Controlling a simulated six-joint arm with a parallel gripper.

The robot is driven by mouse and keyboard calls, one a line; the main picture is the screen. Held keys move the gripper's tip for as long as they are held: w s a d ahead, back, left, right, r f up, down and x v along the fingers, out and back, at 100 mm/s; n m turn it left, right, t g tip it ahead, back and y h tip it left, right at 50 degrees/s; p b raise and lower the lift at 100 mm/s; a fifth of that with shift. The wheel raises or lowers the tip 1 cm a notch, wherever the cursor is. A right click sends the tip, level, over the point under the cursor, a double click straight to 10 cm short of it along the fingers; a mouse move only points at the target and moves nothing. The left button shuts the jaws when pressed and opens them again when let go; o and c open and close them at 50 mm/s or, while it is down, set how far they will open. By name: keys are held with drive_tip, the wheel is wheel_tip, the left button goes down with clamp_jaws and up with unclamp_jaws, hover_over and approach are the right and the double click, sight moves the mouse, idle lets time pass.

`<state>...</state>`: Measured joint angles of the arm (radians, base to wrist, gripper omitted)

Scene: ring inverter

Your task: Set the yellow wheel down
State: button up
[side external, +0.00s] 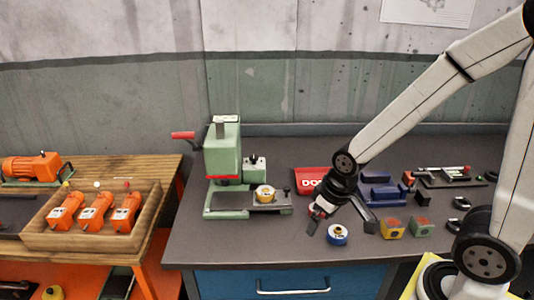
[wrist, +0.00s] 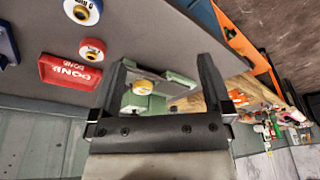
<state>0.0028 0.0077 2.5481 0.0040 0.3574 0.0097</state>
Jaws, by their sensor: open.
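The yellow wheel (side external: 265,193) sits on the dark plate of the green press (side external: 222,160), left of my gripper. It also shows in the wrist view (wrist: 143,88), between and beyond the fingers. My gripper (side external: 340,222) is open and empty, its two fingers spread wide, above the bench to the right of the press. It is apart from the yellow wheel. In the wrist view the fingertips of my gripper (wrist: 163,63) frame the press plate.
A blue wheel (side external: 337,235) stands on the bench near my gripper. A red wheel (wrist: 92,50) lies by the red DONE tray (wrist: 68,73). Yellow and green blocks (side external: 393,229) stand to the right. The bench front between press and blue wheel is clear.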

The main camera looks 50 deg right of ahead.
drive_tip(key=w+d+m+g+y, duration=0.1)
drive_tip(key=w+d+m, duration=0.1)
drive_tip(key=w+m, duration=0.45)
drive_tip(key=w+d+m+g, duration=0.1)
drive_tip(key=w+d+m, duration=0.2)
drive_tip(key=w, duration=0.6)
drive_tip(key=m+y, duration=0.3)
drive_tip(key=m, duration=0.5)
approach(266, 190)
drive_tip(key=shift+w+a+f+n+g, duration=0.1)
drive_tip(key=shift+a+f+n+g, duration=0.2)
drive_tip(key=shift+a+f, duration=0.25)
drive_tip(key=shift+w+d+f+m+y, duration=0.15)
drive_tip(key=shift+w+d+m+y, duration=0.2)
drive_tip(key=shift+w+m, duration=0.1)
drive_tip(key=shift+s, duration=0.1)
drive_tip(key=shift+x, duration=1.3)
drive_tip(key=shift+f, duration=0.1)
drive_tip(key=shift+x, duration=2.5)
drive_tip(key=shift+s+d, duration=0.1)
drive_tip(key=shift+s, duration=0.05)
drive_tip(key=shift+c, duration=0.2)
